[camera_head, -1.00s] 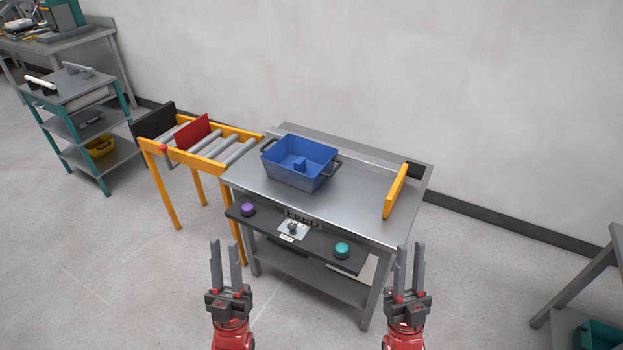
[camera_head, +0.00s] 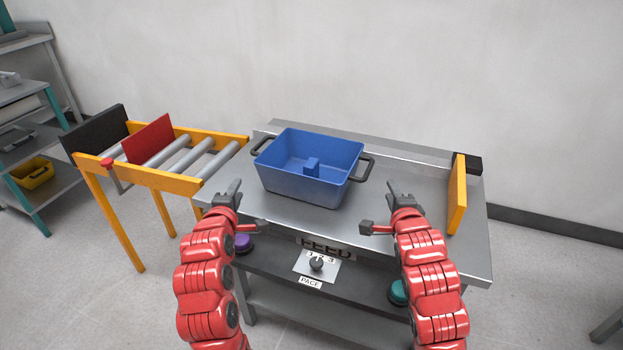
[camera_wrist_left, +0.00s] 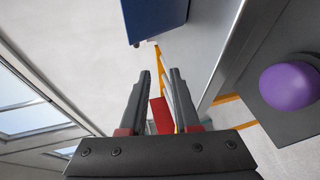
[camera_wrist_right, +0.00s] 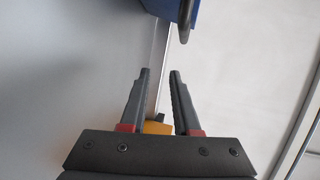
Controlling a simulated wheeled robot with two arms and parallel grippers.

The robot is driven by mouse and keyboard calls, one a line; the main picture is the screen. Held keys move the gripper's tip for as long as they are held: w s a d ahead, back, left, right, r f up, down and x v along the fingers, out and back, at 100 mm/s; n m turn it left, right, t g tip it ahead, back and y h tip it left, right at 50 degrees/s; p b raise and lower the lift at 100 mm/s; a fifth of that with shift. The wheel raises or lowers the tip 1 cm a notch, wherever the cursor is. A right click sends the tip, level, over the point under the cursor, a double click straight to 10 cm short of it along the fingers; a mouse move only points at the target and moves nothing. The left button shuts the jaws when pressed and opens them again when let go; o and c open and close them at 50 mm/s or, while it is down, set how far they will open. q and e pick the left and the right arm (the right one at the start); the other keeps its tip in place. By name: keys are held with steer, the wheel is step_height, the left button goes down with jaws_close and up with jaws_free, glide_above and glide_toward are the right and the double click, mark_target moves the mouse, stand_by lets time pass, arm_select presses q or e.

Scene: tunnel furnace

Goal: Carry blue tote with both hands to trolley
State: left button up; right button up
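The blue tote (camera_head: 310,185) stands upright on the steel table (camera_head: 420,220), with a dark handle at each end and a small blue block inside. Its blue side also shows in the left wrist view (camera_wrist_left: 152,18), and its edge and handle show in the right wrist view (camera_wrist_right: 185,15). My left gripper (camera_head: 248,206) is open and empty, in front of the tote's left end. My right gripper (camera_head: 378,206) is open and empty, in front of its right end. Neither touches the tote. A teal-and-grey shelved stand (camera_head: 35,222), perhaps the trolley, is cut off at the far left.
A yellow-framed roller conveyor (camera_head: 190,183) with a red plate (camera_head: 150,140) adjoins the table's left side. A yellow upright plate (camera_head: 457,195) stands at the table's right end. Purple (camera_head: 243,243) and teal (camera_head: 398,292) buttons sit on the front panel. A wall is behind.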

mark_target(378, 183)
stand_by(0.3)
